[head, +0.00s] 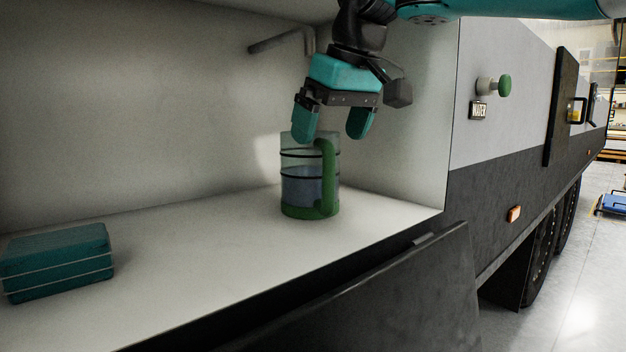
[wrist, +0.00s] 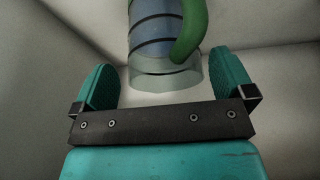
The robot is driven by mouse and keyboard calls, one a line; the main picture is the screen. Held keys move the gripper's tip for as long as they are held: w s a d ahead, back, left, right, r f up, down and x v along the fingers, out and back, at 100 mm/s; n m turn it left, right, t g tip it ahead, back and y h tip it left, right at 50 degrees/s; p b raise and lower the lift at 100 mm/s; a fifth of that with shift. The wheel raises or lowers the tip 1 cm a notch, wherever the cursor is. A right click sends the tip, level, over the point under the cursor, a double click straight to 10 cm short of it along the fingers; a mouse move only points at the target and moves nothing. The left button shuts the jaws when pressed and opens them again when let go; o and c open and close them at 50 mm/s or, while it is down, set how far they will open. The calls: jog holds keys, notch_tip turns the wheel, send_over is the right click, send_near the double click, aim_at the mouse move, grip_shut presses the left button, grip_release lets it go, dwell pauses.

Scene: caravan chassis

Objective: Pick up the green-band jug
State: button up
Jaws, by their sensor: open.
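The green-band jug (head: 302,187) is a clear cylinder with dark rings, a green base band and a green handle. It stands upright on the white shelf and holds some bluish liquid. My gripper (head: 332,133) is open and empty, with teal fingers pointing down at the jug's rim. In the head view the fingertips are about level with the top of the jug. In the wrist view the jug (wrist: 155,45) lies ahead between the open fingers (wrist: 170,85), its handle on the right. I cannot tell whether a finger touches it.
A teal box (head: 55,262) lies on the white shelf (head: 190,262) at the left. A pipe (head: 283,40) sticks out of the back wall. A dark lowered panel (head: 390,300) hangs in front of the shelf. The side wall (head: 425,130) stands close right of the jug.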

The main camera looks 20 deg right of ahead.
aim_at(310, 172)
jog(key=shift+w+a+f+b, duration=0.3)
jog(key=shift+w+f, duration=0.45)
jog(key=shift+w, duration=0.1)
jog(key=shift+w+a+f+b, duration=0.25)
jog(key=shift+w+f+b, duration=0.05)
jog(key=shift+w+f, duration=0.5)
jog(key=shift+r, duration=0.1)
jog(key=c, duration=1.5)
jog(key=shift+r, duration=0.1)
jog(key=shift+r, duration=0.1)
